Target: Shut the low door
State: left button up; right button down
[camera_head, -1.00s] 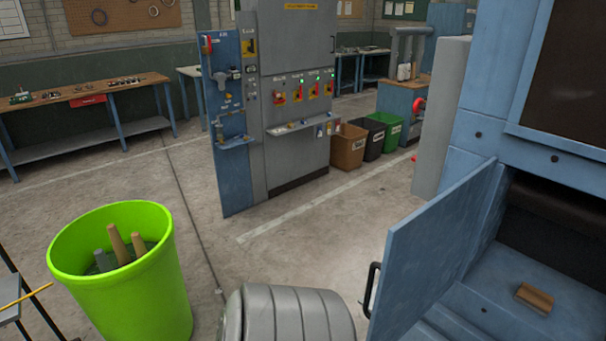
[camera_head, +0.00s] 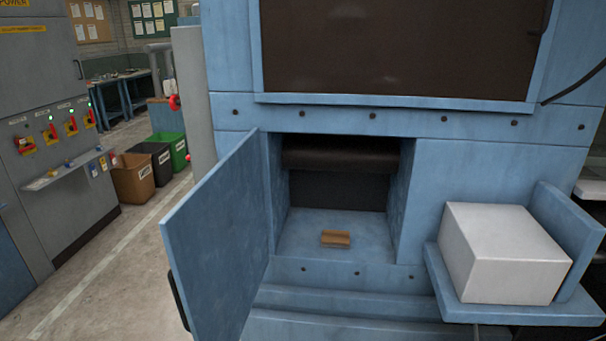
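The low door (camera_head: 220,248) is a blue panel hinged on the left side of a low opening in a large blue machine (camera_head: 480,170). It stands wide open, swung out toward me and to the left. Its black handle (camera_head: 179,302) shows at the panel's left edge. Inside the opening, a small brown wooden block (camera_head: 335,238) lies on the blue floor of the compartment (camera_head: 300,225). Neither of my grippers is in view.
A white box (camera_head: 505,250) sits on a blue shelf (camera_head: 455,303) right of the opening. Blue steps (camera_head: 340,322) run below it. A grey control cabinet (camera_head: 45,150) and brown, black and green bins (camera_head: 133,178) stand at left. Floor between cabinet and door is clear.

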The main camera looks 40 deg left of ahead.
aim_at(215, 239)
jog(key=j+u, duration=0.25)
jog(key=j, duration=0.55)
jog(key=j+u, duration=0.25)
jog(key=j, duration=0.55)
